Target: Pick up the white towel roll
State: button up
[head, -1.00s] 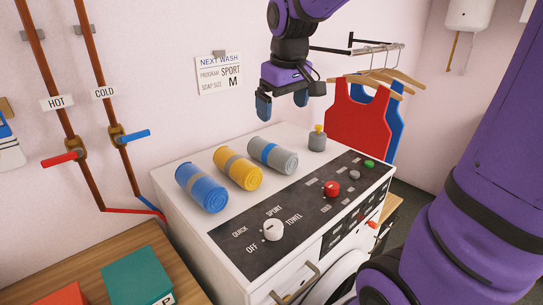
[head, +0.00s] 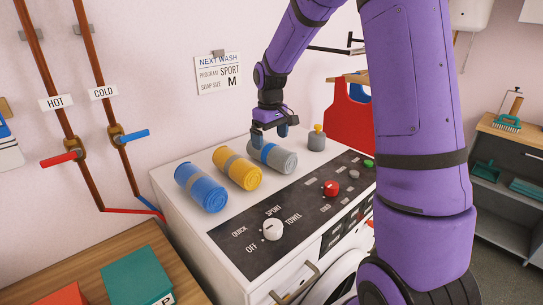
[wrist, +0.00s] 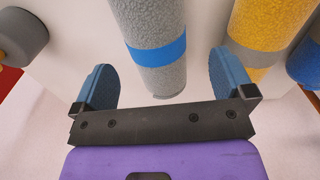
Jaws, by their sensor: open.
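No plainly white roll shows. The palest is a light grey towel roll with a blue band, lying on the washer top in the head view (head: 284,161) and, in the wrist view, between my fingers (wrist: 155,25). My gripper (head: 269,136) is open above the back end of this roll. In the wrist view my gripper (wrist: 160,70) has one finger on each side of the roll, with a gap on both sides. A yellow roll with a grey band (head: 243,174) and a blue roll with a grey band (head: 205,192) lie to its left.
The washer top (head: 178,166) carries the rolls. A grey bottle with a yellow cap (head: 317,141) stands right of the grey roll. The control panel (head: 245,250) has a white knob (head: 272,230) and a red knob (head: 330,188). A red tank top (head: 348,118) hangs behind.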

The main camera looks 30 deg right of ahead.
aim_at(271, 155)
jog(key=shift+d+f, duration=0.2)
jog(key=shift+f, duration=3.15)
jog(key=c, duration=1)
